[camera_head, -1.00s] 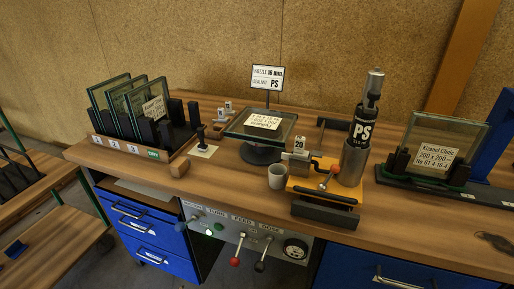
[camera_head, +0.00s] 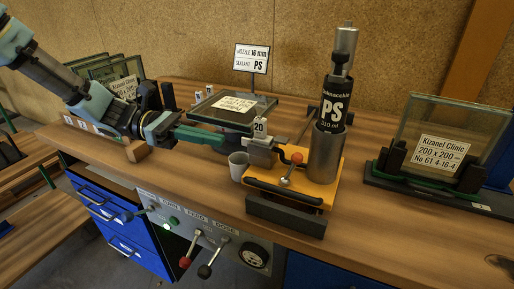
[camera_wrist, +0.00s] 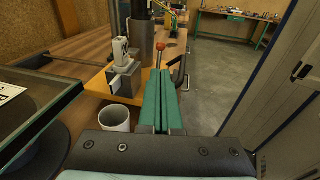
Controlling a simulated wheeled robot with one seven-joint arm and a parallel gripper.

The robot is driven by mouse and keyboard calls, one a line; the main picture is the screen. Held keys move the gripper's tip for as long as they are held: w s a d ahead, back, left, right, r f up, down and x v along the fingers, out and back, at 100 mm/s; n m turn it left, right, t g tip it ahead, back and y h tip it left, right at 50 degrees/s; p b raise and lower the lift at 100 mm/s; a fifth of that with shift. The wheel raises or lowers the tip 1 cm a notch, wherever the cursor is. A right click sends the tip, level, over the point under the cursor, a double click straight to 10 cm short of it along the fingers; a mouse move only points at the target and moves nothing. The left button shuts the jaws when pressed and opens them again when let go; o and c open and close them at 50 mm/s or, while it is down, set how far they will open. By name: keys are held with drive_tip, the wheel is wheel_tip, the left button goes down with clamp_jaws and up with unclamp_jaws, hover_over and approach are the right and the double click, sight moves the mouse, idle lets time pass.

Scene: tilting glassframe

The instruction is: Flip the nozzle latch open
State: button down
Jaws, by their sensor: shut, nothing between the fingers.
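A lever with a red-orange ball knob (camera_head: 296,158), apparently the nozzle latch, stands tilted on the orange plate (camera_head: 318,190). The knob also shows in the wrist view (camera_wrist: 160,46), just beyond my fingertips. A grey block (camera_head: 259,152) with a white tag reading 20 (camera_head: 260,127) sits at the plate's left edge. My gripper (camera_head: 243,142) reaches in from the left, beside the block, its tip partly merging with it. In the wrist view, my gripper's green fingers (camera_wrist: 161,75) are together and empty, pointing toward the lever. Contact with the lever cannot be told.
A cup (camera_head: 238,166) stands just below my fingers. A steel cylinder (camera_head: 325,158) holding a PS cartridge (camera_head: 333,102) rises behind the lever. A glass pane lies on a round stand (camera_head: 205,117) at the back. A framed glass (camera_head: 432,145) stands right. A black bar (camera_head: 285,215) fronts the plate.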

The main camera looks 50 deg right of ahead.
drive_tip(key=p, duration=0.3)
approach(292, 168)
drive_tip(key=s+d, duration=0.1)
drive_tip(key=s+r, duration=0.1)
drive_tip(key=s+d+r, duration=0.1)
drive_tip(key=s, duration=0.1)
drive_tip(key=shift+s+d, duration=0.1)
drive_tip(key=shift+d, duration=0.25)
drive_tip(key=shift+s+d+f, duration=0.2)
drive_tip(key=shift+s+d, duration=0.15)
drive_tip(key=shift+s, duration=0.25)
drive_tip(key=shift+r+p, duration=0.1)
drive_tip(key=shift+p, duration=0.2)
